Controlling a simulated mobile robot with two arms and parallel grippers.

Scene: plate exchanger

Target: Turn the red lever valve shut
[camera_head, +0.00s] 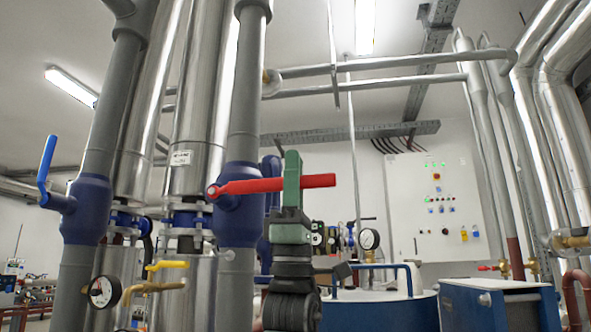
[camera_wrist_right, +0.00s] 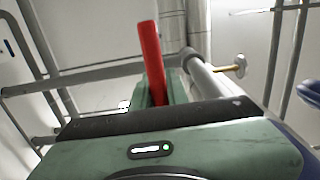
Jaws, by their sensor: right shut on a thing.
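The red lever (camera_head: 255,186) sits on a blue valve body (camera_head: 238,212) on a grey vertical pipe in the head view. The lever lies almost level and points right, across the pipe. My right gripper (camera_head: 291,178) is green and reaches up from below. It is shut on the lever, between its middle and its free end. In the right wrist view the red lever (camera_wrist_right: 151,60) rises from between the green jaws. The jaw tips are partly hidden there. My left gripper is not in view.
A blue lever (camera_head: 47,165) on another blue valve stands at the left. A pressure gauge (camera_head: 102,291) and a yellow-handled tap (camera_head: 167,265) are low left. A blue tank (camera_head: 380,312) and a control cabinet (camera_head: 436,207) stand behind at the right.

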